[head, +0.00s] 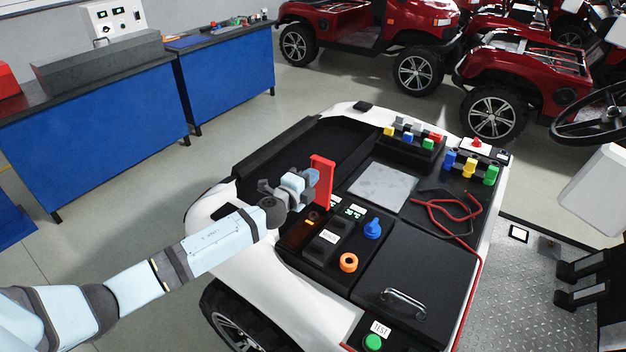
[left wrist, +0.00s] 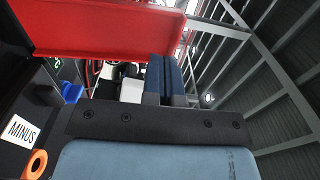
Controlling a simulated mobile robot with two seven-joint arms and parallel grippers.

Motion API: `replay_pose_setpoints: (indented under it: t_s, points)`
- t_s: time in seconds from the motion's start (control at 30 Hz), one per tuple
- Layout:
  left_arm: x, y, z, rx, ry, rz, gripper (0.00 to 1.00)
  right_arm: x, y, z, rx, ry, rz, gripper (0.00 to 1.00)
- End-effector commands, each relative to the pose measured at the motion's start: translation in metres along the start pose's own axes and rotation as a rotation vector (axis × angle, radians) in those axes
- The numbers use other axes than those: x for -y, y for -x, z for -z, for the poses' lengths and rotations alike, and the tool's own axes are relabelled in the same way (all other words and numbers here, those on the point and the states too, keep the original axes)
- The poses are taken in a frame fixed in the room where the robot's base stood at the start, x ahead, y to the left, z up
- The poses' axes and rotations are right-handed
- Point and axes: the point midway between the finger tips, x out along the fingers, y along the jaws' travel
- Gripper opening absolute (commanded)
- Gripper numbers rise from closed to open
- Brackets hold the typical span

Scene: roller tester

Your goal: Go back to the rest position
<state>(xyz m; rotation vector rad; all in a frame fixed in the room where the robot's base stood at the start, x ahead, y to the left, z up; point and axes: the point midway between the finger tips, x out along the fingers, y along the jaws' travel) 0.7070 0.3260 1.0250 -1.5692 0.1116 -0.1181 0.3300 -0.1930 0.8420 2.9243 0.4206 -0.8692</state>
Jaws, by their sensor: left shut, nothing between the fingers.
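My left gripper (head: 308,180) is over the left part of the white vehicle's black panel, with its arm coming in from the left. Its fingers are closed together with nothing between them, and they also show in the left wrist view (left wrist: 165,80). A red upright flap (head: 322,182) stands right beside the fingertips. It fills the upper left of the left wrist view (left wrist: 110,30). I cannot tell whether the fingers touch it. My right gripper is in neither view.
The panel holds a blue knob (head: 373,228), an orange ring (head: 348,262), a black lid with a handle (head: 405,300) and a green TEST button (head: 373,342). Red cables (head: 450,210) lie at right. A blue bench (head: 90,150) stands at left. Open floor lies between.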

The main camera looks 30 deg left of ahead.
Motion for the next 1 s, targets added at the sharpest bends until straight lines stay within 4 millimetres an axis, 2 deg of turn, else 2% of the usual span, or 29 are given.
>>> replay_pose_setpoints:
  t_s: [0.2, 0.4, 0.53, 0.77, 0.87, 0.97, 1.0]
  points:
    - [0.003, 0.053, 0.0, -0.002, -0.002, -0.001, 0.0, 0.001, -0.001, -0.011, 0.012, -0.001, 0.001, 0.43]
    - [0.006, 0.086, 0.0, -0.001, -0.002, -0.001, 0.0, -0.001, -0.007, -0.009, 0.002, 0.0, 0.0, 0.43]
    - [0.008, 0.096, -0.001, 0.0, -0.001, -0.001, 0.0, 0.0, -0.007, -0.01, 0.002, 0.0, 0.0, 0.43]
    - [0.009, 0.101, 0.0, 0.0, 0.004, -0.002, 0.0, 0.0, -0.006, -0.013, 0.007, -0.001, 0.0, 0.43]
    - [-0.003, 0.109, 0.01, 0.002, 0.067, -0.031, 0.0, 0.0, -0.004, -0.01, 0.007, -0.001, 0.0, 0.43]
    - [-0.03, 0.134, 0.033, 0.013, 0.238, -0.108, 0.0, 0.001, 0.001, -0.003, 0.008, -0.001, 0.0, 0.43]
    - [-0.044, 0.149, 0.046, 0.023, 0.337, -0.151, 0.0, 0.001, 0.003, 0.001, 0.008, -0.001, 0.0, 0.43]
